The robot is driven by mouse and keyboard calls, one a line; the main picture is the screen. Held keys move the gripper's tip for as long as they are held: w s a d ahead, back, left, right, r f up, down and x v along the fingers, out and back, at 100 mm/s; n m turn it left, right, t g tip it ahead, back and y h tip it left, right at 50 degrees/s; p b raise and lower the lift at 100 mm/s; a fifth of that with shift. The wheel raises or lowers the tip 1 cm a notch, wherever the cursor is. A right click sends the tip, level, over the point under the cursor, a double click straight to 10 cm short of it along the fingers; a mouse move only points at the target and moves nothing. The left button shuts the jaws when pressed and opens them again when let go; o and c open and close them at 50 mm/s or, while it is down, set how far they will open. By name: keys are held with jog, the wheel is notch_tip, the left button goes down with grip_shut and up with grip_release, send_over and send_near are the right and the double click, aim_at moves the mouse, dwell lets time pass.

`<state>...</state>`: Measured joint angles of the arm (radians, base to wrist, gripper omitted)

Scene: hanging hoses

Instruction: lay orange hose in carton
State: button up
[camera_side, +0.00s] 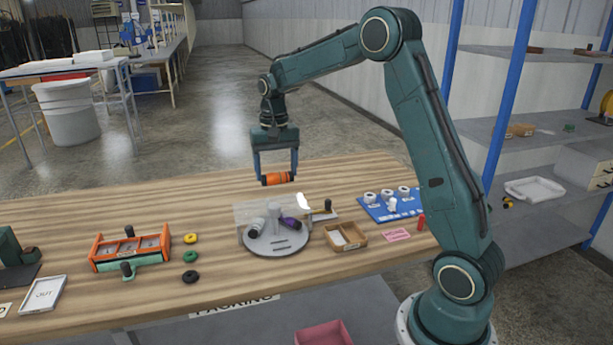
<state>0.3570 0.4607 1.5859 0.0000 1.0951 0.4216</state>
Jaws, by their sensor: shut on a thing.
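My gripper (276,177) is above the rear part of the table, shut on a short orange hose (279,179). The hose lies sideways between the fingers, with a dark end at the left, apart from the table. A small open brown box (352,246), which looks like the carton, stands on the table to the right of and below my gripper in the picture. A pale flat piece shows inside it. No orange hose is in it.
A round grey stand (277,247) left of the box bears a purple hose (290,224) and a dark one. A blue board (393,205) with white round parts lies to the right. An orange-framed tray (131,247) and several coloured rings are to the left.

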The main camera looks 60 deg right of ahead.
jog(key=shift+f, duration=0.1)
jog(key=shift+s+d+f+m, duration=0.25)
jog(key=shift+d+f+m, duration=0.05)
jog(key=shift+d+m, duration=0.1)
jog(key=s+d+f+m, duration=0.6)
jog(key=m, duration=1.1)
send_over(339, 240)
notch_tip(339, 240, down, 6)
jog(key=shift+r, duration=0.1)
jog(key=shift+f, duration=0.2)
jog(key=shift+f, duration=2.6)
